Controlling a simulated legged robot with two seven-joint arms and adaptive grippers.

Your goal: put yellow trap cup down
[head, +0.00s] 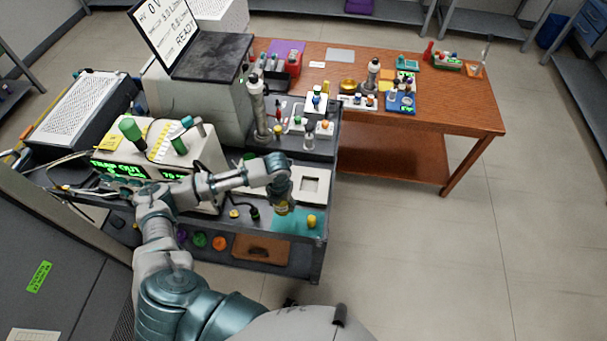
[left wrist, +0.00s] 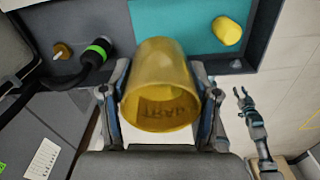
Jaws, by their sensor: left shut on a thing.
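The yellow trap cup (head: 282,208) is held by my left gripper (head: 282,197) above the cart's front shelf, close to the teal mat (head: 290,224). In the left wrist view the cup (left wrist: 160,80) sits between both fingers of my left gripper (left wrist: 162,95), its open rim towards the camera and lettering inside. The teal mat (left wrist: 175,17) lies beyond the cup in that view, partly hidden by it. Whether the cup touches the mat cannot be told. My right gripper (left wrist: 243,92) shows small at the right of the left wrist view, its fingers apart and empty.
A small yellow piece (head: 311,221) stands on the mat's right part. A white square tray (head: 311,185) lies behind the mat. A black cable plug with a green band (left wrist: 98,51) lies beside the mat. The cart's edge is close on the right, with open floor beyond.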

